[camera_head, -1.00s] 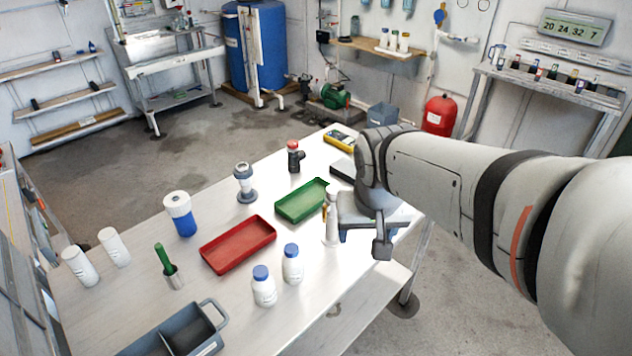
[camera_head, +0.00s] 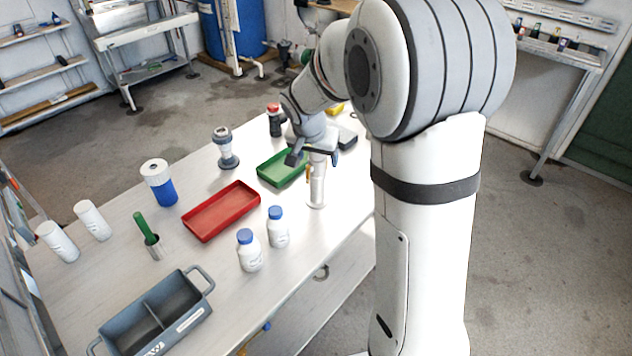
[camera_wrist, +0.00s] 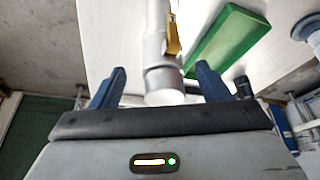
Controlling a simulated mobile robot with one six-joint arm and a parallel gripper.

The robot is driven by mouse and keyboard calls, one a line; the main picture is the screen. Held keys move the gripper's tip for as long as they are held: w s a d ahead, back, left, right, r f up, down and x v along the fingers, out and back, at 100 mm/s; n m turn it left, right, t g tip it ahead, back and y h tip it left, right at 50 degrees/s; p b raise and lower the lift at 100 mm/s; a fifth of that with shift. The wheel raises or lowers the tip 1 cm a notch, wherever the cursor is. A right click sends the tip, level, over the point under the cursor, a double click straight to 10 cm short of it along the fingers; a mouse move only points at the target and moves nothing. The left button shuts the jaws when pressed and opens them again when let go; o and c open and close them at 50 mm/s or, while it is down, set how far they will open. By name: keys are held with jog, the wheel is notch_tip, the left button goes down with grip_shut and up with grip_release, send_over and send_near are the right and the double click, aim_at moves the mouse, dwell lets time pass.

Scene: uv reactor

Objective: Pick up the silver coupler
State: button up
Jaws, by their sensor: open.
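The silver coupler (camera_head: 317,187) appears to be the pale silvery upright cylinder with a small orange-yellow lever near the right edge of the table. My gripper (camera_head: 315,156) is open at its upper part, pointing down over it. In the wrist view the coupler (camera_wrist: 157,50) lies between the two blue fingers of my gripper (camera_wrist: 160,72). Its round end is near the palm, and gaps show on both sides. The orange lever (camera_wrist: 173,35) is on its right side. I see no finger closed on it.
A green tray (camera_head: 280,168) stands close to the coupler, with a red tray (camera_head: 222,210) further left. Two blue-capped bottles (camera_head: 248,250) (camera_head: 277,228) stand in front. A grey flanged fitting (camera_head: 226,150) and a red-topped dark fitting (camera_head: 275,120) stand behind. A grey caddy (camera_head: 150,318) is at front left.

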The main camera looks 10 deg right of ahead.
aim_at(317, 180)
jog(key=shift+x, duration=1.95)
jog(key=shift+a, duration=0.2)
jog(key=shift+c, duration=0.4)
grip_shut()
